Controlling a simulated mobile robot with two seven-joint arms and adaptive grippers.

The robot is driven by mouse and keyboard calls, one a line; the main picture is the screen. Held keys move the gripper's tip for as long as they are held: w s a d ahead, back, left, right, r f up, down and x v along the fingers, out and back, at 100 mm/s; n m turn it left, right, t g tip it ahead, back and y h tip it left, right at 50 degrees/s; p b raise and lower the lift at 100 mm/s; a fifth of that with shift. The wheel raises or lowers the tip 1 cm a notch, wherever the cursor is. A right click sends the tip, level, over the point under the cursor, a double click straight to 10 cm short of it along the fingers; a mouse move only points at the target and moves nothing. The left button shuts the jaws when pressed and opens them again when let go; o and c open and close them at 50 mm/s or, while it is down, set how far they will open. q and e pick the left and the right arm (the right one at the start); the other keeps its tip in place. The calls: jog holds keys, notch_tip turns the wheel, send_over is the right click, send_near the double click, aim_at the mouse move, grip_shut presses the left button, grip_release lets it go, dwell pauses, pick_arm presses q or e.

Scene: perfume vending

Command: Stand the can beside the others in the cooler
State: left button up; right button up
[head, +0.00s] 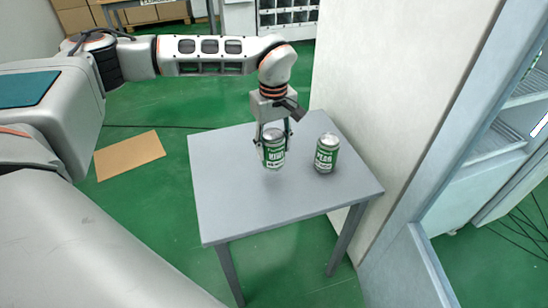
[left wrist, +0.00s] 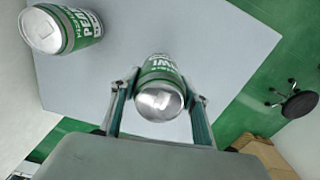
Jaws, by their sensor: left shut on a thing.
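A green and white can (head: 273,151) is held between the fingers of my left gripper (head: 273,140), over the grey table (head: 230,205). In the left wrist view the same can (left wrist: 161,90) sits between the two fingers (left wrist: 158,105), its silver top facing the camera. It looks slightly above the table, though the gap is hard to judge. A second green and white can (head: 326,153) stands upright on the table to the right; it also shows in the left wrist view (left wrist: 60,29). The cooler (head: 490,140) is partly in view at the right, with shelves inside. My right gripper is not in view.
A tall pale panel (head: 355,80) rises right behind the table's right side. The cooler's frame (head: 400,235) stands to the right of the table. A brown board (head: 129,155) lies on the green floor. The table's front and left are clear.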

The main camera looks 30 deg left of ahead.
aim_at(274, 158)
pick_arm(q)
jog(key=shift+f+b, duration=0.3)
jog(key=shift+f, duration=1.8)
jog(key=shift+f, duration=0.1)
jog(key=o, duration=1.4)
